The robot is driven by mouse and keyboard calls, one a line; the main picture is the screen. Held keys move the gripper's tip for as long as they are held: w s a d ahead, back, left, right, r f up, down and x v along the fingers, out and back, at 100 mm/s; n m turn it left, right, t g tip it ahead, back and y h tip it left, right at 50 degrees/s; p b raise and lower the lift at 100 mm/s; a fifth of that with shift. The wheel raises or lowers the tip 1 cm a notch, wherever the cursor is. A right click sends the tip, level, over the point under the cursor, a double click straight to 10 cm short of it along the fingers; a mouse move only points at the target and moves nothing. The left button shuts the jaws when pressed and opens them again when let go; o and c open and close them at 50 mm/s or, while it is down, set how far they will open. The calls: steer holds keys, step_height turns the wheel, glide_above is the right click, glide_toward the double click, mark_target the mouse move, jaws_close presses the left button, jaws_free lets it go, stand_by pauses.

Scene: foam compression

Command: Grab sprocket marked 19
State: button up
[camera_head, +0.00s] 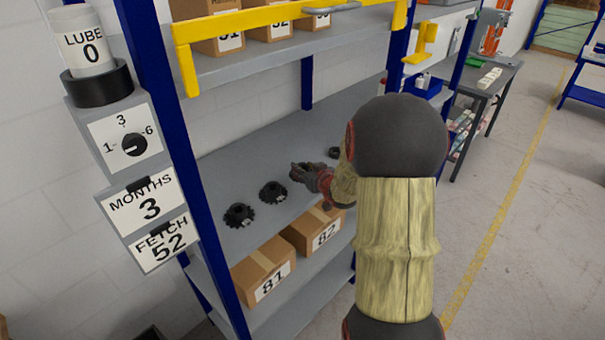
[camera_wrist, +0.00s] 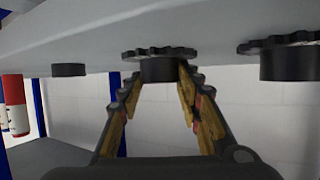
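Several black sprockets sit on the grey middle shelf (camera_head: 310,130). In the head view, one toothed sprocket (camera_head: 239,215) is nearest, another (camera_head: 272,192) is just behind it, and a smaller dark part (camera_head: 333,152) lies beyond my gripper. Their small tags are too small to read. My gripper (camera_head: 302,171) reaches in from the right at a third sprocket. In the wrist view, which looks upside down, my gripper (camera_wrist: 160,82) has one finger on each side of the round hub of this sprocket (camera_wrist: 160,66). Whether both fingers press on it is unclear.
In the wrist view, another sprocket (camera_wrist: 290,60) is to the right and a small black part (camera_wrist: 68,70) to the left. Boxes 81 (camera_head: 265,272) and 82 (camera_head: 317,231) are below. A yellow bar (camera_head: 270,18) crosses the upper shelf. A blue post (camera_head: 180,130) stands left.

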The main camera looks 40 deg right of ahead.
steer(key=c, duration=0.8)
steer(key=shift+r, duration=0.1)
